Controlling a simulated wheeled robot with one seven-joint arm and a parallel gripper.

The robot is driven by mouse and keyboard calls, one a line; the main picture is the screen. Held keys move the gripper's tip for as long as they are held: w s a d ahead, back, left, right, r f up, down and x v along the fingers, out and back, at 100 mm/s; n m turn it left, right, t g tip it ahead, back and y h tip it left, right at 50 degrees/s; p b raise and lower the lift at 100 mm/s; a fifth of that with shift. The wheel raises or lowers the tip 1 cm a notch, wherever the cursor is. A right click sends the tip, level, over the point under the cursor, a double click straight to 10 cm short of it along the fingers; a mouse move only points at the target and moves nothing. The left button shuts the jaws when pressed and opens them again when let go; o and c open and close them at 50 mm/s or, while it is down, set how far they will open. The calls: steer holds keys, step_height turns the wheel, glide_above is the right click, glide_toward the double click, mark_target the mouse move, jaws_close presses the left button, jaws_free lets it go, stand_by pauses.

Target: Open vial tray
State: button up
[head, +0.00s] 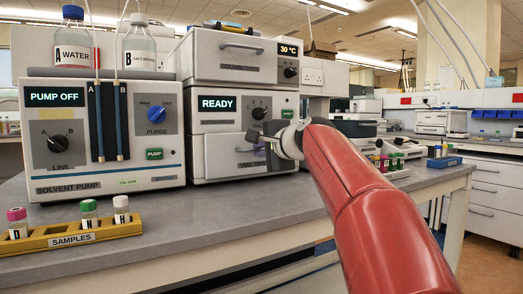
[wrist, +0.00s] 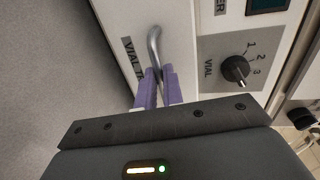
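The vial tray (head: 225,165) is the pale drawer front low on the READY unit, labelled "VIAL TRA…" with the rest of the word hidden. It looks flush with the unit. Its metal handle (wrist: 154,42) shows in the wrist view, running down between the purple fingers of my gripper (wrist: 160,72). The fingers are close together, one on each side of the bar, and appear shut on it. In the head view my gripper (head: 262,146) is at the drawer front and covers part of the handle and label.
A vial knob (wrist: 235,69) sits right of the handle in the wrist view. The solvent pump (head: 105,140) stands left of the unit. A yellow sample rack (head: 70,238) with capped vials is at front left. The grey bench (head: 210,220) before the drawer is clear.

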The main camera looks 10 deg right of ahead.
jaws_close()
steer(key=b+v, duration=0.1)
steer(key=v, duration=0.2)
steer(key=f+b+v, duration=0.1)
steer(key=v, duration=0.3)
steer(key=f+b+v, duration=0.1)
steer(key=v, duration=0.2)
steer(key=shift+s+d+f, duration=0.1)
steer(key=shift+s+d, duration=0.05)
steer(key=shift+s, duration=0.4)
steer(key=o, duration=0.6)
jaws_free()
steer(key=v, duration=0.7)
steer(key=shift+s, duration=0.35)
